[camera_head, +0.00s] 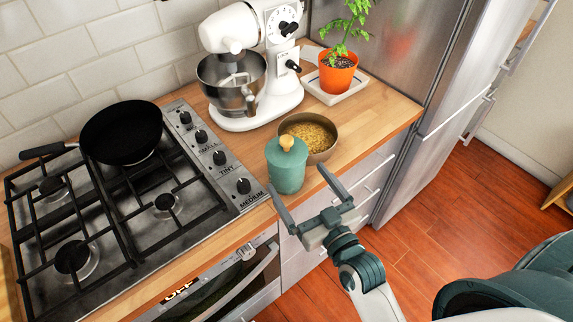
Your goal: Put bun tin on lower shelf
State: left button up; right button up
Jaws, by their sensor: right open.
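No bun tin can be made out for certain. A teal canister (285,172) with a wooden knob stands upright near the counter's front edge. A round brown bowl or tin (322,155) with golden, grainy contents sits behind it to the right. My right gripper (300,180) is open and empty, its fingers spread at the counter's front edge. One fingertip overlaps the canister's lower part in the picture; I cannot tell whether they touch. My left gripper is not in view. No lower shelf can be made out.
The steel hob (165,203) with a black pan (121,132) is at left, above a shut oven (235,284). A white stand mixer (257,65) and a potted plant (338,77) stand at the back. The fridge (440,90) is at right. Wooden floor (430,230) is clear before it.

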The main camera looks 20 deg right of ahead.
jog(key=w, duration=0.2)
jog(key=w+p, duration=0.1)
jog(key=w, duration=0.1)
jog(key=shift+w+a+r, duration=0.1)
jog(key=shift+a+r, duration=0.05)
jog(key=shift+a, duration=0.2)
jog(key=shift+w+a, duration=0.1)
jog(key=shift+w, duration=0.5)
jog(key=shift+w+p, duration=0.35)
jog(key=shift+p, duration=0.2)
jog(key=w+p, duration=0.1)
jog(key=w, duration=0.1)
jog(key=w+a+p, duration=0.1)
jog(key=shift+w, duration=0.7)
jog(key=c, duration=1.2)
